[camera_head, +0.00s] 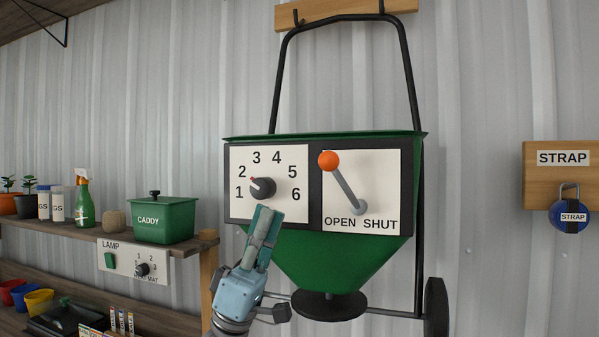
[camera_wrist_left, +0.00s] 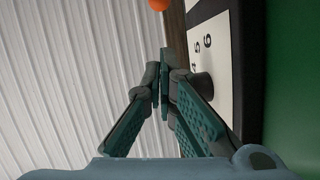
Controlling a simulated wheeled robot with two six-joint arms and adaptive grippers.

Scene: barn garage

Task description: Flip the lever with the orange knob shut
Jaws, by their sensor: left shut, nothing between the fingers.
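The lever (camera_head: 346,190) is a grey rod on a white plate marked OPEN and SHUT, on a green spreader. It tilts up and to the left, over the OPEN side, with an orange knob (camera_head: 328,160) at its top. The knob also shows at the top edge of the left wrist view (camera_wrist_left: 158,4). My left gripper (camera_head: 265,212) is shut and empty. In the head view it is in front of the lower part of the dial plate, below and left of the lever and apart from the knob. My right gripper is not in view.
A black dial (camera_head: 263,188) on a plate numbered 1 to 6 sits left of the lever, close to my left gripper. A shelf (camera_head: 75,232) with a green caddy (camera_head: 165,221) is at the left. A strap board (camera_head: 561,150) hangs at the right.

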